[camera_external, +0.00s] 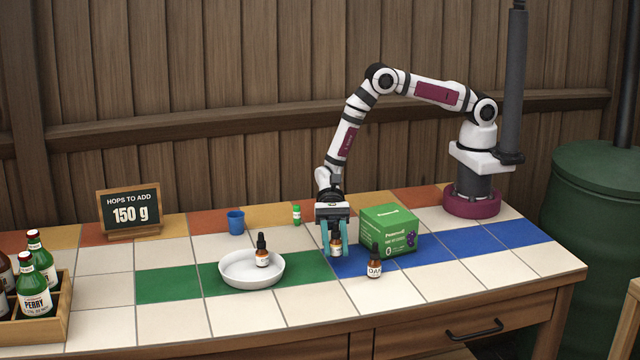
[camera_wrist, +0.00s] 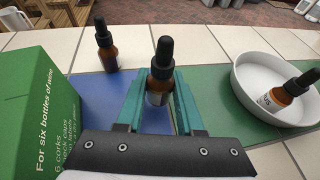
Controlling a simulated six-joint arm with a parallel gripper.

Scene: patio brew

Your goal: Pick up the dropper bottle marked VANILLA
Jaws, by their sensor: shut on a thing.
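My gripper (camera_external: 336,252) is shut on a small amber dropper bottle (camera_external: 336,246) with a black top. In the wrist view the held bottle (camera_wrist: 160,80) stands upright between the teal fingers (camera_wrist: 160,104). Its label is turned too far or too small to read, so I cannot tell if it says VANILLA. A second dropper bottle (camera_external: 374,263), with a partly readable label, stands to the right; it also shows in the wrist view (camera_wrist: 107,50). A third dropper bottle (camera_external: 262,254) is in the white dish (camera_external: 238,282); its label ends in "US" in the wrist view (camera_wrist: 282,96).
A green box (camera_external: 388,228) stands right beside my gripper. A blue cup (camera_external: 236,222) and a small green-capped container (camera_external: 296,215) are behind. A sign (camera_external: 130,212) and a wooden crate (camera_external: 62,300) of bottles are at the left. Front tiles are clear.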

